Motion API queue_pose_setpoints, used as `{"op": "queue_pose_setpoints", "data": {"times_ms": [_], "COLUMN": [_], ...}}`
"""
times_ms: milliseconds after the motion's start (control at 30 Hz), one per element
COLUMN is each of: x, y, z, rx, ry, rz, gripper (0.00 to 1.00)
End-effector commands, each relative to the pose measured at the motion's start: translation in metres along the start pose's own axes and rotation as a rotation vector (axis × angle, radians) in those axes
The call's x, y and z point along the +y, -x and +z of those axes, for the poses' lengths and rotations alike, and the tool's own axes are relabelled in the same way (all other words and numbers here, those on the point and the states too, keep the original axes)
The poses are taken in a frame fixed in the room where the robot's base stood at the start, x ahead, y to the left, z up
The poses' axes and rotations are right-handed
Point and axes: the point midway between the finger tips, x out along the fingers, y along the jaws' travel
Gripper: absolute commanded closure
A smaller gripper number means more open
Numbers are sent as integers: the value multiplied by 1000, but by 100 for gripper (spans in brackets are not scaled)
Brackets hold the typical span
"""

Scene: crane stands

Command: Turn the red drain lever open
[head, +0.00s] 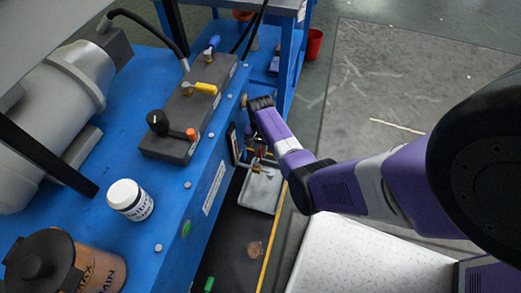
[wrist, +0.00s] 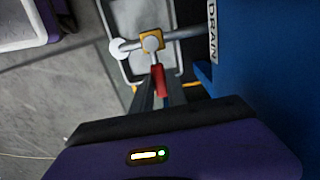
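The red drain lever (wrist: 159,82) is on a brass-coloured valve (wrist: 151,42) on a grey pipe, beside the DRAIN label (wrist: 212,30) on the blue panel. In the wrist view the lever points from the valve toward my gripper (wrist: 162,92). The dark fingers lie close along both sides of its red end; whether they press on it I cannot tell. In the head view my purple gripper (head: 258,150) reaches down beside the blue stand, and a bit of red shows there. The fingertips are mostly hidden in that view.
A grey tray (head: 262,190) sits under the valve, beside a yellow edge line. On the blue stand (head: 165,215) are a black box with several levers (head: 190,110), a white jar (head: 130,200), an orange-brown canister (head: 60,262) and a grey motor (head: 60,110).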

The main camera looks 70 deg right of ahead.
Motion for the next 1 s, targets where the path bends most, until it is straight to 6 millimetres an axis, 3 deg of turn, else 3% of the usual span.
{"op": "queue_pose_setpoints", "data": {"times_ms": [100, 1000], "x": [0, 0], "y": [0, 0], "z": [0, 0], "rx": [0, 0], "ry": [0, 0], "rz": [0, 0], "gripper": [100, 100]}}
